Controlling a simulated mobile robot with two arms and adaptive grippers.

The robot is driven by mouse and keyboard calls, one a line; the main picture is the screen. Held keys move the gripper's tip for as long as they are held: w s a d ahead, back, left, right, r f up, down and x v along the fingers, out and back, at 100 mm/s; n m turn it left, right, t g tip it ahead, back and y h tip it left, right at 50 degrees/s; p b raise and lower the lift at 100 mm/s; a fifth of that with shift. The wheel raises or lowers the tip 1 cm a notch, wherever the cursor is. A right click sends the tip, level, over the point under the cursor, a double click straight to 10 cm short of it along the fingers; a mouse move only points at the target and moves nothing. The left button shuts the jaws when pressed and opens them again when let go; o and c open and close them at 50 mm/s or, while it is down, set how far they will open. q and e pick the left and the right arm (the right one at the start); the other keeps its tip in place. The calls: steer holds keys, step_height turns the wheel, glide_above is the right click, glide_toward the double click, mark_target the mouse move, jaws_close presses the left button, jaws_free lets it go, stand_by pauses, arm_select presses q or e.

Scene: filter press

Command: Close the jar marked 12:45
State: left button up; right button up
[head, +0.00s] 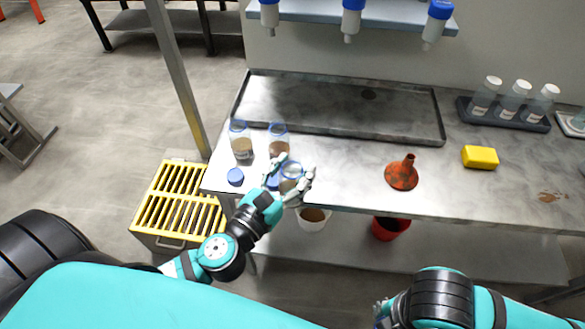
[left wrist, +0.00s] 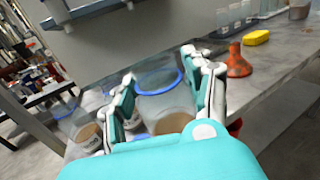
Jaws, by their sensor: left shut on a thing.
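Three clear jars with blue rims and brown contents stand at the left end of the bench: a back left jar (head: 241,147), a back right jar (head: 278,148) and a front jar (head: 290,184). My left gripper (head: 289,178) is shut on the front jar, a finger on each side. In the left wrist view this jar (left wrist: 160,103) shows an open top between the fingers. One blue lid (head: 235,176) lies on the bench by the left edge. Another blue lid (head: 272,182) is partly hidden beside the held jar. I cannot read any time marks.
A metal tray (head: 340,128) lies behind the jars. A red funnel (head: 402,174), a yellow sponge (head: 480,157) and a rack of bottles (head: 503,117) stand to the right. A white bucket (head: 312,223) and a red bucket (head: 389,228) sit below. The bench between jars and funnel is clear.

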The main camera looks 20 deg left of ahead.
arm_select(q)
jaws_close()
